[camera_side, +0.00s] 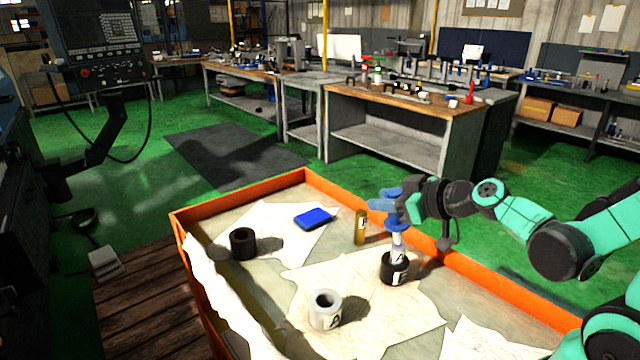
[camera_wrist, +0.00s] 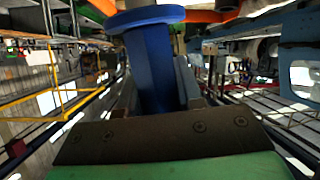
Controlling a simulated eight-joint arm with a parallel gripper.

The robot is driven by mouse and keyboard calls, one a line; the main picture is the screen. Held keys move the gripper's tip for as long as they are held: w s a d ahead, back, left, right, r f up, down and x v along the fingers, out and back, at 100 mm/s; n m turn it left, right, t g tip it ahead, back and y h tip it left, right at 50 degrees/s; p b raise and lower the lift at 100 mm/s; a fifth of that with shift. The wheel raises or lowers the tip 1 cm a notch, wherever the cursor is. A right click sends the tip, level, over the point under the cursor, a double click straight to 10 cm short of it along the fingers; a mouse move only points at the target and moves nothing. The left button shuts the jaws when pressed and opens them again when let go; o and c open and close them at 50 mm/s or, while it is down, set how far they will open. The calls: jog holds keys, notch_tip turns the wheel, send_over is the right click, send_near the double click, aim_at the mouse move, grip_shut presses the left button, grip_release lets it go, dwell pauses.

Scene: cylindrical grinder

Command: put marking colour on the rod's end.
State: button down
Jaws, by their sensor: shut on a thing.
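My gripper (camera_side: 388,204) is shut on the blue handle of a rod, above the tray. The rod (camera_side: 397,243) hangs upright below a round blue flange, with a pale labelled shank. Its lower end meets a black ring (camera_side: 394,272) with a white label; I cannot tell whether it is inside or behind the rim. In the wrist view the blue handle and flange (camera_wrist: 150,55) fill the upper middle; the rod's end is hidden there. A flat blue pad (camera_side: 313,218) lies on white paper to the left. A brass cylinder (camera_side: 360,227) stands between pad and rod.
A second black ring (camera_side: 243,243) stands at the left, and a grey ring (camera_side: 325,311) marked A stands in front. Bare paper lies between them. A control panel (camera_side: 100,40) and workbenches stand outside the tray.

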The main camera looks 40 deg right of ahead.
jog(key=shift+s+a, duration=0.15)
jog(key=shift+s, duration=0.2)
jog(key=shift+w, duration=0.1)
jog(key=shift+w+d, duration=0.25)
jog(key=shift+w, duration=0.15)
jog(key=shift+s+a+f, duration=0.1)
jog(key=shift+s+a, duration=0.2)
jog(key=shift+s, duration=0.25)
jog(key=shift+w, duration=0.1)
